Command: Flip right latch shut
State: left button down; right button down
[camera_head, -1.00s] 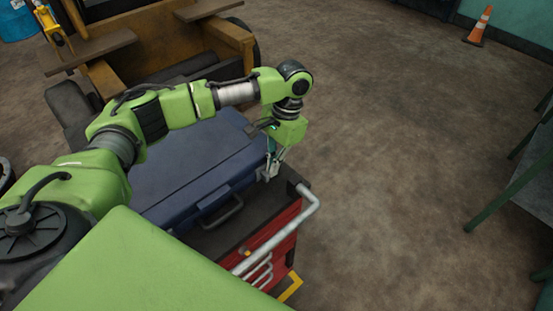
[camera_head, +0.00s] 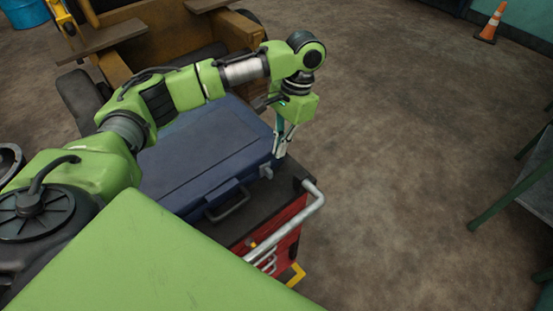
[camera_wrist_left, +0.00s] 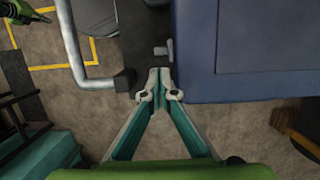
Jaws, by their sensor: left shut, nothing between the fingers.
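A closed blue case (camera_head: 200,150) lies on top of a red tool cart; its front side carries a dark handle (camera_head: 230,207). The right latch (camera_head: 266,171) is a small grey piece at the right end of the case's front. In the left wrist view the latch (camera_wrist_left: 164,50) sticks out from the case edge. My left gripper (camera_head: 279,153) points down beside the case's right front corner, just behind the latch. In the left wrist view its fingertips (camera_wrist_left: 159,95) are together and empty, apart from the latch.
The red cart (camera_head: 283,243) has a pale push handle (camera_head: 314,208) at its right front, close to my left gripper. A yellow-brown forklift body (camera_head: 150,45) stands behind the case. Open floor (camera_head: 400,130) lies to the right, with an orange cone (camera_head: 492,22) far back.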

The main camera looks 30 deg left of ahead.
pick_arm(q)
jog(key=v, duration=0.6)
jog(key=shift+w, duration=0.1)
jog(key=shift+f, duration=0.1)
